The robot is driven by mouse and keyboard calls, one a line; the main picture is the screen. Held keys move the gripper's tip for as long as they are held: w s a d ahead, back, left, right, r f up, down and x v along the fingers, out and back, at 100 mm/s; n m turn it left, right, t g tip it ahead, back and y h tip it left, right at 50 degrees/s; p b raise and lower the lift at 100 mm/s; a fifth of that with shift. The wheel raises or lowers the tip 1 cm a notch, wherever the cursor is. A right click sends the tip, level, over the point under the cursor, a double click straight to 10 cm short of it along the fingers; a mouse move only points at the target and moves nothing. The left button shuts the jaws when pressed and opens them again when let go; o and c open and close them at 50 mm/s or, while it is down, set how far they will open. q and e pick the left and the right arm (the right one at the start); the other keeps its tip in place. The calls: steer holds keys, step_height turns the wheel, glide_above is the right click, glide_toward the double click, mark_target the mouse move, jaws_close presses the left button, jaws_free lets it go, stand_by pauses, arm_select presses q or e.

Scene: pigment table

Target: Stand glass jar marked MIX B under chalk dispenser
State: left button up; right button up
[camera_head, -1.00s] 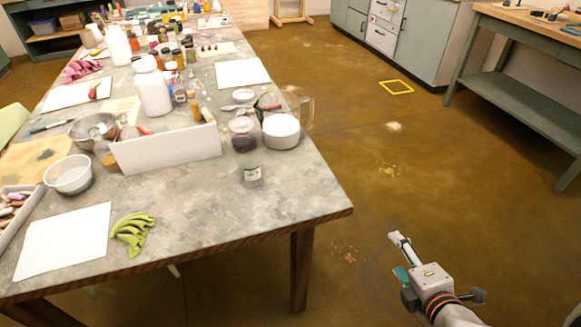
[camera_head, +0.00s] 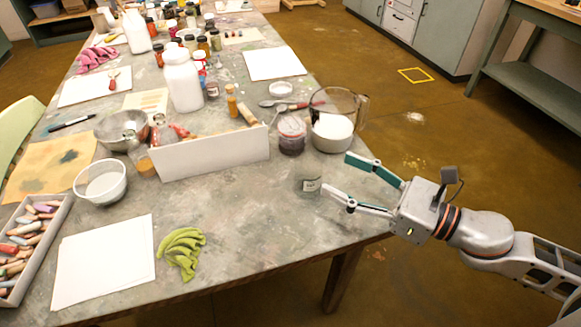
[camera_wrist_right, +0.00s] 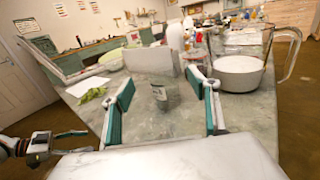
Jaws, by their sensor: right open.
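My left gripper (camera_wrist_right: 30,148) shows at the left edge of the wrist view, too small to judge. I cannot make out a chalk dispenser.
A glass jug (camera_head: 338,120) with white powder and a dark-filled jar (camera_head: 291,135) stand behind the glass jar. A long white panel (camera_head: 210,153) stands to its left. A green cloth (camera_head: 182,252) and white paper (camera_head: 105,262) lie in front. Bare tabletop surrounds the jar.

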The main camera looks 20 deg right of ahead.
mark_target(322, 166)
steer(key=shift+w+a+r, duration=0.1)
steer(key=shift+w+a, duration=0.3)
steer(key=shift+w, duration=0.05)
steer(key=shift+x, duration=3.3)
jaws_close()
